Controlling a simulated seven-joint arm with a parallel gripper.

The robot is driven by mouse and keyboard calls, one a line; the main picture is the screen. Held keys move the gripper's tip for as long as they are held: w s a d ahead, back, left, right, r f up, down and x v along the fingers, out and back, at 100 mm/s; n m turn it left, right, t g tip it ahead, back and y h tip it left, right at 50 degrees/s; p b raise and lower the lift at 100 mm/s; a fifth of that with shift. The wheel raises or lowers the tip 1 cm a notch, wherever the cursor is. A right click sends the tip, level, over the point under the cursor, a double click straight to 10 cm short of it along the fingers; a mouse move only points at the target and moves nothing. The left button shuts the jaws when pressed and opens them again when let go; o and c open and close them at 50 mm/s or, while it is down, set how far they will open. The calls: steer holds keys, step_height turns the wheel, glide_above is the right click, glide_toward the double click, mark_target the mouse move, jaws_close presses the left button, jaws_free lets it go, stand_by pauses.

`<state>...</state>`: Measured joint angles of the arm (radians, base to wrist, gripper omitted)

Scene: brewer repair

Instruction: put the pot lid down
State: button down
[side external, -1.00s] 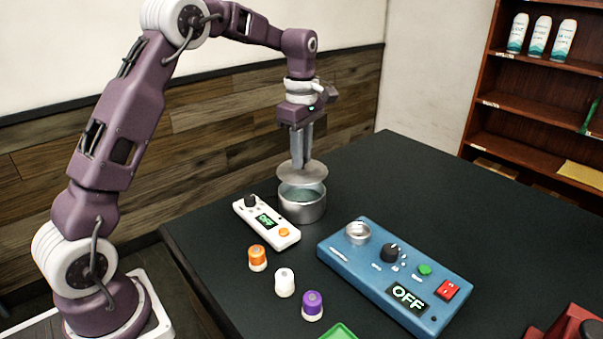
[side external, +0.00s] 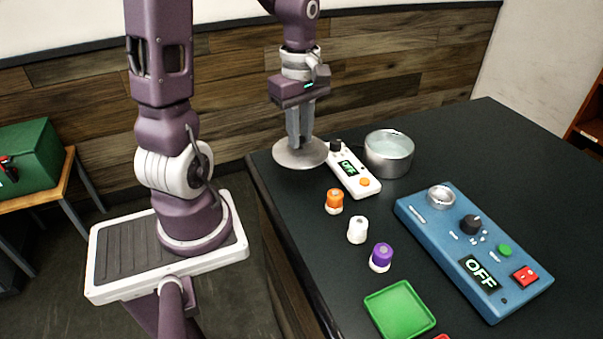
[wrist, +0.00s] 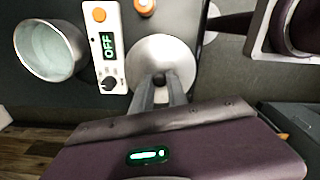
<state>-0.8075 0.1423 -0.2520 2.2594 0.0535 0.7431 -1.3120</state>
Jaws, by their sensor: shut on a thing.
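The pot lid (side external: 300,154) is a round grey metal disc. My gripper (side external: 300,140) points down and is shut on the lid's top at its middle. The lid is held near the table's left edge, to the left of the white control box. In the wrist view the lid (wrist: 160,55) lies under my fingers (wrist: 160,88); its knob is hidden between them. The open metal pot (side external: 389,155) stands on the table to the right, with pale contents inside; it also shows in the wrist view (wrist: 48,50). Whether the lid touches the table is unclear.
A white box (side external: 358,180) reading OFF stands between lid and pot. Orange (side external: 334,201), white (side external: 357,230) and purple-topped (side external: 381,257) bottles line the front left. A blue console (side external: 470,250) and green tray (side external: 400,310) are nearer. The table's back right is clear.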

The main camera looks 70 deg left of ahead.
mark_target(301, 153)
step_height(301, 153, down, 8)
steer(key=shift+r, duration=0.2)
steer(key=shift+f, duration=0.15)
steer(key=c, duration=1.3)
jaws_free()
step_height(301, 153, up, 12)
steer(key=shift+d+r, duration=0.15)
steer(key=shift+r, duration=0.05)
steer(key=s+d+r+m+t, duration=0.2)
steer(key=s+d+m, duration=0.1)
steer(key=d+m, duration=0.2)
steer(key=s+d+r+m+t, duration=0.1)
steer(key=s+d+r+m, duration=0.1)
steer(key=m, duration=0.7)
steer(key=s+d+r+m+t, duration=0.2)
steer(key=s+d+m, duration=0.2)
steer(key=d+m, duration=0.3)
steer(key=shift+s+d+r+t, duration=0.1)
steer(key=shift+s+d+t, duration=0.05)
steer(key=shift+d+t, duration=0.15)
